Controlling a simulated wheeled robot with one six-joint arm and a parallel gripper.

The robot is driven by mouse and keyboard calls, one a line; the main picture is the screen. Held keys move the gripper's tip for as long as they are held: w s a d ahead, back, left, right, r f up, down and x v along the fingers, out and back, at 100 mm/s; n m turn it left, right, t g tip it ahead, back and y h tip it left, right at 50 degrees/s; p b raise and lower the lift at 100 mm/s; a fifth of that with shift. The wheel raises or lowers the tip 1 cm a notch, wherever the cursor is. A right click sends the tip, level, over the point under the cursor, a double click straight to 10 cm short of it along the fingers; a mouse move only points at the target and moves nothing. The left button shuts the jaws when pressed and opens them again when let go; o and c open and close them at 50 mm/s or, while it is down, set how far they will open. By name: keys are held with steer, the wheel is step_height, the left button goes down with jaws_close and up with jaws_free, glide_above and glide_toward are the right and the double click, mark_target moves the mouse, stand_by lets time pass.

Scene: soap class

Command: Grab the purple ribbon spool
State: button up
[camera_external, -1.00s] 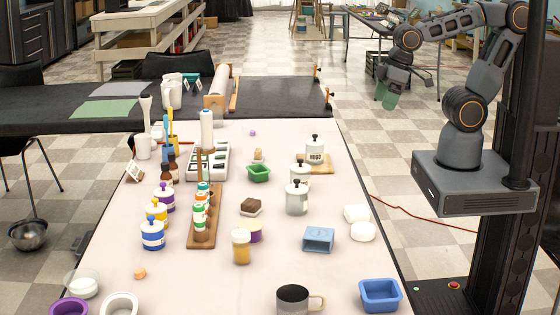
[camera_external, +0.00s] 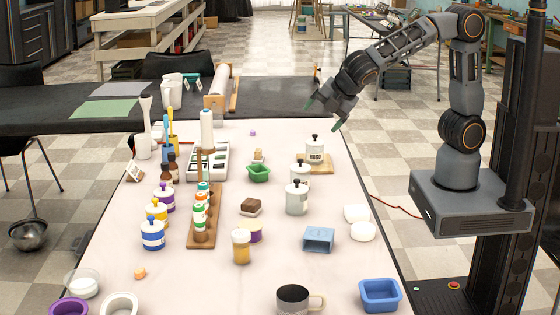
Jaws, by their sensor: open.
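A short purple and cream round item (camera_external: 256,232), which looks like the purple ribbon spool, lies on the pale table (camera_external: 325,275) near its middle. An amber jar with a white lid (camera_external: 241,247) stands in front of it and hides part of its left side. My gripper (camera_external: 322,116) is open and empty, with green fingertips spread. In the picture it is at the far right end of the pale table, well above and to the right of the spool. Its height over the table is hard to tell.
White stoppered jars (camera_external: 297,198) stand between my gripper and the spool. A brown block (camera_external: 251,207) lies behind the spool, and a wooden rack of small bottles (camera_external: 202,217) is to its left. A blue-grey mould (camera_external: 318,239) is to its right.

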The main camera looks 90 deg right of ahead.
steer(key=w+a+f+n+t+b, duration=0.4)
steer(key=w+a+f+n, duration=0.4)
steer(key=w+a+n, duration=0.35)
steer(key=n+t+y+b, duration=0.2)
steer(key=n+t+b, duration=0.1)
steer(key=n, duration=0.5)
glide_above(259, 225)
steer(key=f, duration=0.6)
steer(key=shift+s+a+f, duration=0.2)
steer(key=shift+s+a, duration=0.1)
steer(key=shift+s, duration=0.05)
steer(key=shift+f, duration=0.75)
step_height(259, 225, down, 4)
steer(key=shift+d+b, duration=0.1)
steer(key=shift+b, duration=0.35)
steer(key=shift+x, duration=0.95)
steer(key=shift+w+d+f, duration=0.2)
steer(key=shift+w+f, duration=0.05)
steer(key=shift+w, duration=0.25)
steer(key=c, duration=0.9)
